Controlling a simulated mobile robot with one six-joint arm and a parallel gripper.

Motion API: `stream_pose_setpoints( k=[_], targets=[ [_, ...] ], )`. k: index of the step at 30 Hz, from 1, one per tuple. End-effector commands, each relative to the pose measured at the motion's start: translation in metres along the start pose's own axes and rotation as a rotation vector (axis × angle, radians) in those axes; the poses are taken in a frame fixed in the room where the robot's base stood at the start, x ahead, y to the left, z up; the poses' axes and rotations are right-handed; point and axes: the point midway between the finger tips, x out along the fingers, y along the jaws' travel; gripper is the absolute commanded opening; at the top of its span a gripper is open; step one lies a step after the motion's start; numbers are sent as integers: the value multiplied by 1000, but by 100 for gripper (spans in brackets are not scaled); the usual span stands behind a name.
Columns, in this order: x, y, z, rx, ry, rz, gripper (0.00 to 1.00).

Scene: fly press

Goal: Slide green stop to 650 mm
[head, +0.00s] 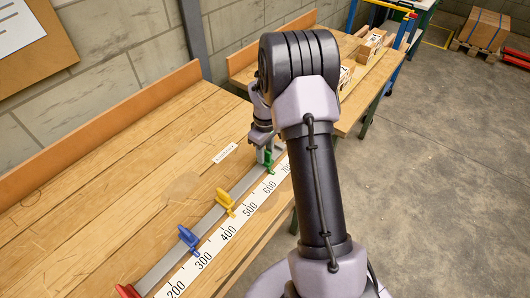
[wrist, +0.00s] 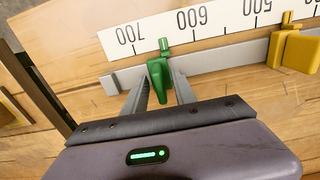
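The green stop (wrist: 159,75) sits on the grey rail (wrist: 215,68). Its pointer lies between the 600 and 700 labels of the white scale (wrist: 225,30), close to halfway. The scale appears upside down in the wrist view. My gripper (wrist: 160,80) is open, with one finger on each side of the green stop and a small gap visible at both sides. In the head view the green stop (head: 269,160) shows beside my gripper (head: 262,152), whose fingers are partly hidden there.
The yellow stop (head: 225,204) stands near 450 and the blue stop (head: 188,238) near 300. A red piece (head: 127,291) is at the rail's near end. A small label (head: 225,153) lies on the wooden bench (head: 120,190). Boxes (head: 370,45) stand farther back.

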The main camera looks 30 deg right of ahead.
Motion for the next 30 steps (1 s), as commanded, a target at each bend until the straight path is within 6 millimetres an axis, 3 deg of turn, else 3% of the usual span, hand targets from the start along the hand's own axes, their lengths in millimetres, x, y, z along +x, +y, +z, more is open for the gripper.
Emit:
stream_pose_setpoints(
  k=[5,12,18,23,30],
  targets=[
    [-18,0,0,0,1,1,33],
    [-100,1,-1,1,3,3,33],
    [-153,0,0,1,2,1,33],
    [-172,0,0,0,0,1,33],
    [-174,0,0,0,-1,0,33]
  ],
)
